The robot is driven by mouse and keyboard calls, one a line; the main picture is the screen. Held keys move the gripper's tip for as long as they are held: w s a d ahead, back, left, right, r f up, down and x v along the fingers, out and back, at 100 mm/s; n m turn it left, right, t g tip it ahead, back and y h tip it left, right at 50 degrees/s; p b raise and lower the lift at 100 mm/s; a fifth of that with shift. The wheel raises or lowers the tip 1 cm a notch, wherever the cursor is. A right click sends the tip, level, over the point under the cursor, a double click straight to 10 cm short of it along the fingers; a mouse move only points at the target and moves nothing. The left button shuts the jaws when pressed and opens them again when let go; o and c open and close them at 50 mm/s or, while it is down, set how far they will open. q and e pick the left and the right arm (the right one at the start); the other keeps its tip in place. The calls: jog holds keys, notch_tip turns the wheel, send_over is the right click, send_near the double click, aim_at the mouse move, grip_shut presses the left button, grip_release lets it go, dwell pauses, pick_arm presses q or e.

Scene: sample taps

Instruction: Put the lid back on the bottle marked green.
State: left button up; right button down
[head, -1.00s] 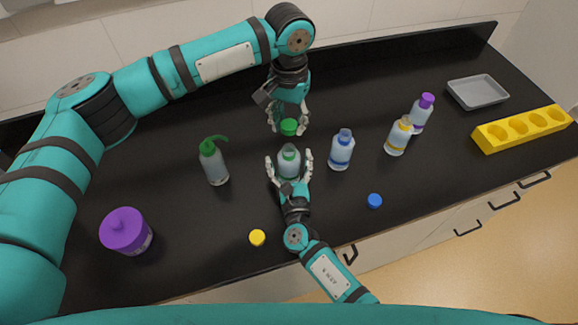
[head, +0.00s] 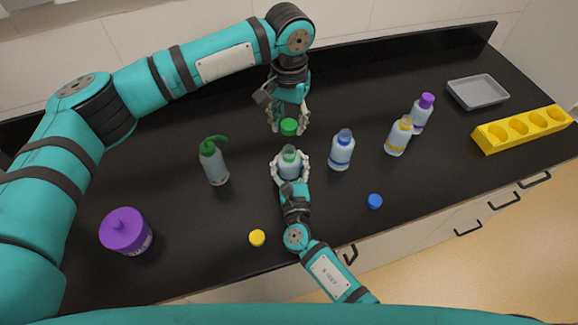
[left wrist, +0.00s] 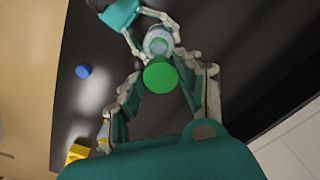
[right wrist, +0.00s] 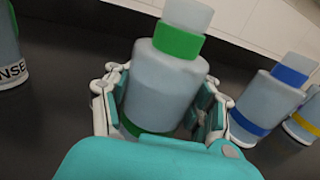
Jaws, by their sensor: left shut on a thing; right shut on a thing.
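The green lid (head: 289,127) is held in my left gripper (head: 288,123), whose fingers are shut on it above the bench. It also shows in the left wrist view (left wrist: 161,75). The bottle marked green (head: 289,163) stands upright and uncapped below and in front of the lid. My right gripper (head: 290,172) is shut around its body. In the right wrist view the bottle (right wrist: 165,85) shows a green band under its clear neck. The lid is apart from the bottle's neck in the head view.
A blue-marked bottle (head: 342,150) stands close right, with yellow-marked (head: 398,138) and purple-capped (head: 422,113) bottles beyond. A green-topped wash bottle (head: 214,162) stands left. Loose yellow (head: 257,238) and blue (head: 375,201) lids lie in front. A purple-lidded jar (head: 126,231), grey tray (head: 478,92) and yellow rack (head: 522,129) stand farther out.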

pick_arm(q)
send_over(290, 151)
notch_tip(290, 151, down, 4)
jog(key=shift+f, duration=0.45)
jog(key=shift+f, duration=0.1)
dwell(0.4)
jog(key=shift+f, duration=0.8)
jog(key=shift+f, duration=0.55)
